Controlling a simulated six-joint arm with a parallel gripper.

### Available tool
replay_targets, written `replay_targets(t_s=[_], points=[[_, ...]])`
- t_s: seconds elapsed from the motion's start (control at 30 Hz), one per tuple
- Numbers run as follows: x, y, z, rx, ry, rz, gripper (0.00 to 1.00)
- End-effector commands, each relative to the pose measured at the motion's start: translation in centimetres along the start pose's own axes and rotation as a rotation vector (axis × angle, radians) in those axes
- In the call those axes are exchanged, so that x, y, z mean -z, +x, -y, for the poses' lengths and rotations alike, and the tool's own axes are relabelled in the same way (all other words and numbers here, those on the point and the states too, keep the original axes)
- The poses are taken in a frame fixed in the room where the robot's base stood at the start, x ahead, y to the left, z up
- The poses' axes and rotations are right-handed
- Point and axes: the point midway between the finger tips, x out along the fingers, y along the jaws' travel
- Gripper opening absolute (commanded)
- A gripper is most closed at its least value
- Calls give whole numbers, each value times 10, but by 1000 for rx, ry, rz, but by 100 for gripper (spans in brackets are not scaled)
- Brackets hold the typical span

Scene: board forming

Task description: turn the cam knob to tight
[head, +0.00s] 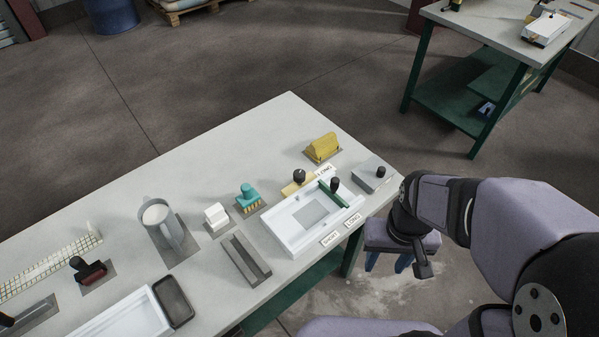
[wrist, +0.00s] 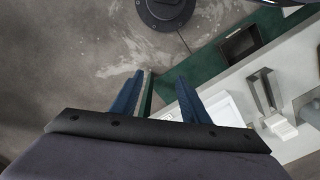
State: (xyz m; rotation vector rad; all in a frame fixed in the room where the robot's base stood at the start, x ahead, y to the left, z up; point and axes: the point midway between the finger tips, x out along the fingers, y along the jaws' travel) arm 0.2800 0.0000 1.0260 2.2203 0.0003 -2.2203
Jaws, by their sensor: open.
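Several black knobs show in the head view, and I cannot tell which is the cam knob. One black knob (head: 334,183) stands by a green bar (head: 331,196) on the white frame (head: 285,240). Another knob (head: 299,175) stands on a yellow block (head: 291,188) behind the frame. A third knob (head: 381,171) sits on a grey block (head: 368,175) at the table's right corner. My gripper (head: 387,266) is open and empty, pointing down beyond the table's right edge, apart from all knobs. Its blue fingers also show in the wrist view (wrist: 160,78).
The frame lies near the table's (head: 250,130) front right edge. A grey channel (head: 245,259), teal brush (head: 248,196), white block (head: 216,216), jug (head: 162,231) and yellow piece (head: 322,147) stand around it. The table's back is clear.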

Motion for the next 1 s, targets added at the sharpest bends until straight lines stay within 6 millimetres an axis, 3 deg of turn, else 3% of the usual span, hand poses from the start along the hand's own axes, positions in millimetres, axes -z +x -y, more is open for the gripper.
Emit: replay_targets(t_s=[0.23,0.37,0.57,0.8,1.0], points=[[3,0,1,2,-10,-1,48],[20,-1,7,16,-65,-7,48],[82,-2,31,69,-291,-39,48],[181,1,86,164,-703,-128,48],[244,7,134,223,-1022,-228,48]])
